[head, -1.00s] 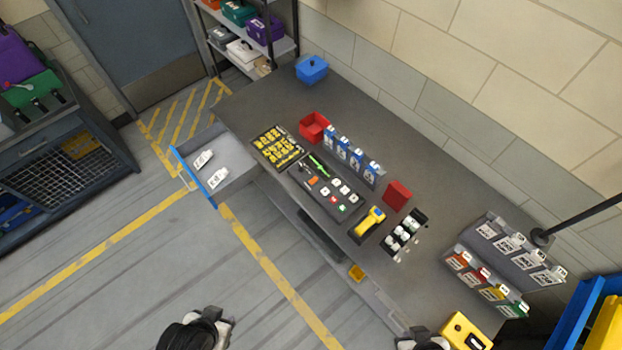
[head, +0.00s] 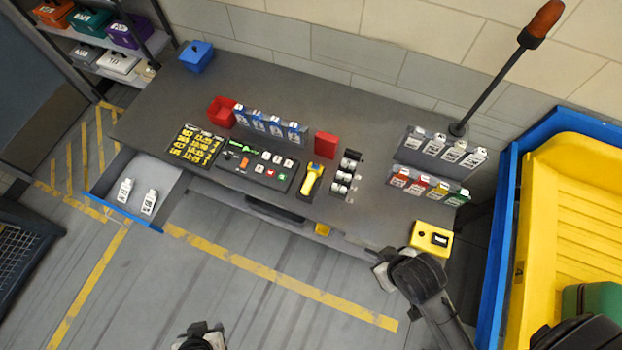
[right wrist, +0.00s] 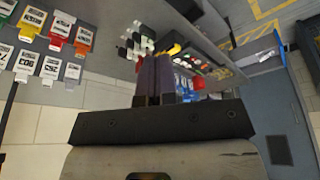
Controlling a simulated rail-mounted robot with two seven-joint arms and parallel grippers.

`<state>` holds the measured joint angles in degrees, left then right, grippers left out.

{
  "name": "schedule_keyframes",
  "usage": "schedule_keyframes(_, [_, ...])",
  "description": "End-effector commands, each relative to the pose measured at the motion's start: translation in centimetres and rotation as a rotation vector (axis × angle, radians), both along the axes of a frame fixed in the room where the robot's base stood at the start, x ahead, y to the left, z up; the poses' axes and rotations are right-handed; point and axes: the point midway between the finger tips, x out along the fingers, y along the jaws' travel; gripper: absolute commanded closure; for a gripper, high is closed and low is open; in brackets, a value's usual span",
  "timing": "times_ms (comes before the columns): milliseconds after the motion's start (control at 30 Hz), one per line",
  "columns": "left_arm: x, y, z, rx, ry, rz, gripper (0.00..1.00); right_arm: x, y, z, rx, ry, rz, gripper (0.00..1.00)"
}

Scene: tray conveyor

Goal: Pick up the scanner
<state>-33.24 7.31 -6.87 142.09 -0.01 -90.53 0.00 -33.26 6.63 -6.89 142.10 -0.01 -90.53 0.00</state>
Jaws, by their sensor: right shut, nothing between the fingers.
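The scanner (head: 313,180) is a yellow handheld device with a dark screen, lying on a black pad near the front edge of the grey bench (head: 385,215). My left gripper (head: 203,330) shows only partly at the bottom edge of the head view, over the floor and well away from the scanner. Its fingers are too unclear to judge. My right gripper (right wrist: 155,58) is shut and empty in the right wrist view. In the head view the right arm is off the bench's front right corner, apart from the scanner. A yellow patch beyond the fingers may be the scanner.
A tool tray (head: 255,166) lies left of the scanner, white-labelled pieces (head: 345,175) right of it, and a red box (head: 326,145) behind. A yellow box (head: 431,238) sits at the bench's front right. An open drawer (head: 118,180) juts out left. A yellow bin (head: 560,200) stands right.

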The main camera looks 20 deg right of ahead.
Motion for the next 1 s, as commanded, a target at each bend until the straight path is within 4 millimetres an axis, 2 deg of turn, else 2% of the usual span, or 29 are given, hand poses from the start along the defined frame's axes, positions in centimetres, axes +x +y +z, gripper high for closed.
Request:
schedule_keyframes(67, [0.0,-0.1,0.0,-0.002,0.000,0.002,0.64,0.0,0.0,0.0,0.001,0.000,-0.001,0.93])
schedule_keyframes(667, [0.0,-0.4,0.0,-0.012,0.000,0.009,0.64,0.0,-0.2,0.0,-0.007,0.000,0.004,0.36])
schedule_keyframes(867, [0.0,-0.2,0.0,-0.007,0.000,0.005,0.64,0.0,-0.3,0.0,-0.009,-0.001,0.005,0.34])
schedule_keyframes(1000, [0.0,-0.1,-0.9,-0.003,-0.002,0.001,0.64,1.4,-0.1,-0.3,-0.003,-0.034,0.002,0.34])
